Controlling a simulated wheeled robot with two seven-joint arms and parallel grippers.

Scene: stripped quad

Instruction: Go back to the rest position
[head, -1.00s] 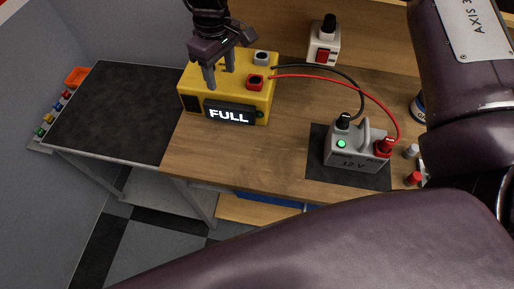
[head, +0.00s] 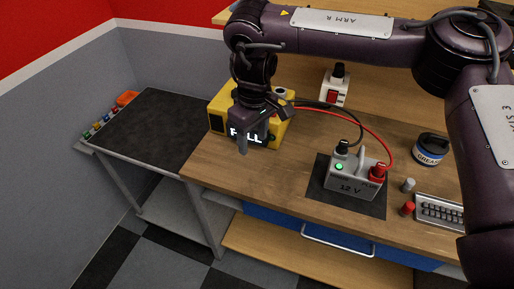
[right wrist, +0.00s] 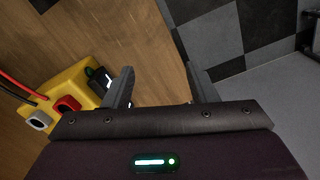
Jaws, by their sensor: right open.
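My right gripper (head: 251,138) hangs in front of the yellow charger box (head: 218,108) in the head view, hiding part of its lit display. In the right wrist view its two fingers (right wrist: 160,72) are apart with nothing between them. The yellow box (right wrist: 74,86) lies to the left of the fingers there, apart from them. My right arm reaches across the top of the head view from the right. My left gripper is not in view.
A grey 12 V battery (head: 341,187) with a green light stands on a dark mat (head: 318,184). Black and red cables (head: 340,116) join it to the charger. A grease tin (head: 430,150), keyboard (head: 440,211) and white switch box (head: 336,88) stand around. The dark side table (head: 150,130) is mostly bare.

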